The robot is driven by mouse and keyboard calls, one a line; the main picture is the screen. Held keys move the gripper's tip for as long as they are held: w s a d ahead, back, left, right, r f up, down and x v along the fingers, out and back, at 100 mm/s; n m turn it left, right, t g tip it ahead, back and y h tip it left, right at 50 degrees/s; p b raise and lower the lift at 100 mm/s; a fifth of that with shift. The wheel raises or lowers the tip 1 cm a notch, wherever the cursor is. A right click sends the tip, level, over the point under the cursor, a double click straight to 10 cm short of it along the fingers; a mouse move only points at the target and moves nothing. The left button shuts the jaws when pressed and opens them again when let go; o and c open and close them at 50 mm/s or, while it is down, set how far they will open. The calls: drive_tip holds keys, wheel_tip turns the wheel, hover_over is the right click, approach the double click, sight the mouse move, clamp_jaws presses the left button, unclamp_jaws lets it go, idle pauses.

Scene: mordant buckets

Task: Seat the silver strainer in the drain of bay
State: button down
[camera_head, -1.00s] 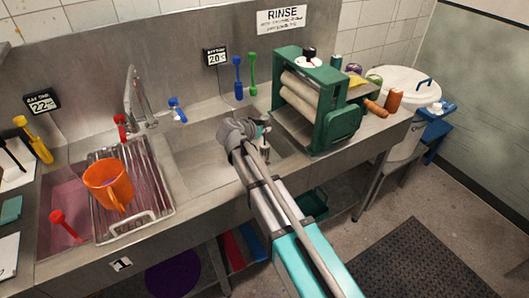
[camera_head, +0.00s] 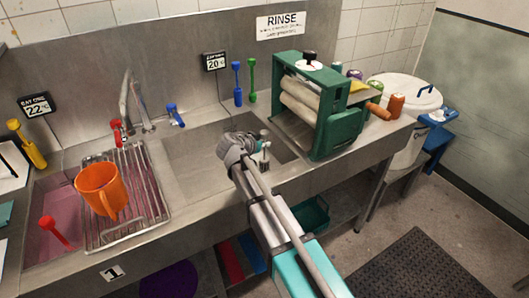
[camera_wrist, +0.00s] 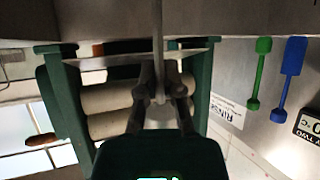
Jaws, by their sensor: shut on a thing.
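My gripper (camera_head: 264,148) is over the right-hand sink basin (camera_head: 195,160), near its right end. In the wrist view its dark fingers (camera_wrist: 161,92) are closed around a thin silver-grey rod (camera_wrist: 157,45). The rod looks like the stem of the silver strainer; it runs out of the top of that view, and no strainer basket can be made out. The drain is not visible; my arm and gripper cover part of the basin.
A green roller wringer (camera_head: 340,130) stands close right of my gripper. An orange mug (camera_head: 98,187) sits on a wire rack (camera_head: 150,185) over the pink left bay (camera_head: 60,212). Blue (camera_head: 237,85) and green (camera_head: 253,80) tools hang on the back wall.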

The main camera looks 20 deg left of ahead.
sight(263, 160)
drive_tip(key=shift+f+b, duration=1.75)
drive_tip(key=shift+f, duration=0.2)
drive_tip(key=c, duration=0.8)
unclamp_jaws()
drive_tip(key=shift+s+r, duration=0.1)
drive_tip(key=shift+r, duration=0.15)
drive_tip(key=shift+s+a+r+p, duration=0.1)
drive_tip(key=shift+s+r+p, duration=0.1)
drive_tip(key=shift+s+p, duration=0.15)
drive_tip(key=p+v, duration=0.5)
drive_tip(key=v, duration=0.6)
drive_tip(key=shift+f, duration=0.1)
